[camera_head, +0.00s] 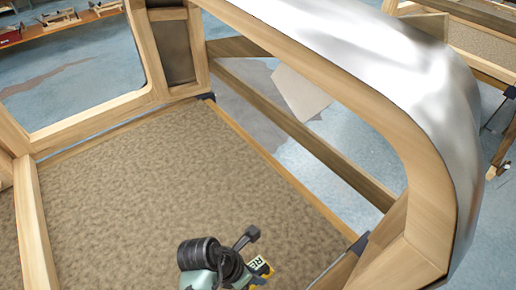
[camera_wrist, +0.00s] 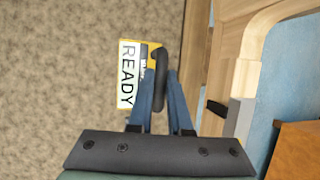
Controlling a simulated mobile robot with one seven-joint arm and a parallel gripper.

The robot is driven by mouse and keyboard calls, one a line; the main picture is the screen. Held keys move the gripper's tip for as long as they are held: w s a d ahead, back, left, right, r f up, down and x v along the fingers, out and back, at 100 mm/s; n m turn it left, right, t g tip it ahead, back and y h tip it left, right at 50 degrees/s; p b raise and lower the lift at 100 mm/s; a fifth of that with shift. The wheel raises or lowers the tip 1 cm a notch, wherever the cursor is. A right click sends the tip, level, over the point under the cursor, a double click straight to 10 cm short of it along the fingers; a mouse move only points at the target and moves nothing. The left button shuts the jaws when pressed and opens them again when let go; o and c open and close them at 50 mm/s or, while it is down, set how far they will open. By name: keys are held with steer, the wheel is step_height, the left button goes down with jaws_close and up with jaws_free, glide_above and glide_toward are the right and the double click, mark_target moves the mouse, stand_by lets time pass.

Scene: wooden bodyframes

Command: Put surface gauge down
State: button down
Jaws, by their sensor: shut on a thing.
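The surface gauge (camera_wrist: 127,76) shows in the wrist view as a yellow-edged white panel reading "READY" with a dark, rounded handle-like part beside it. My gripper (camera_wrist: 161,82) has its two blue fingers closed on that dark part. In the head view a small piece of the gauge's yellow and white panel (camera_head: 261,268) shows at the bottom edge, beside my dark wrist parts. Most of the gauge is hidden there. The brown speckled panel lies below it in the wrist view; I cannot tell whether the gauge touches it.
The brown speckled panel (camera_head: 130,180) is wide and bare, set inside a wooden frame. A curved wooden post with a shiny metal skin (camera_head: 415,85) rises at the right. A wooden rail (camera_head: 300,132) runs behind. Blue floor shows beyond, with a bench (camera_head: 60,27) at far left.

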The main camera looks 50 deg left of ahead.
mark_target(256, 287)
step_height(256, 287, down, 4)
steer(key=shift+s+d+f+b, duration=0.1)
steer(key=shift+d+f+b, duration=0.05)
steer(key=shift+f+b, duration=0.5)
steer(key=shift+f, duration=1.65)
steer(key=shift+f, duration=0.15)
steer(key=c, duration=0.8)
jaws_free()
steer(key=shift+c, duration=0.2)
steer(key=p+v, duration=0.2)
steer(key=v, duration=1)
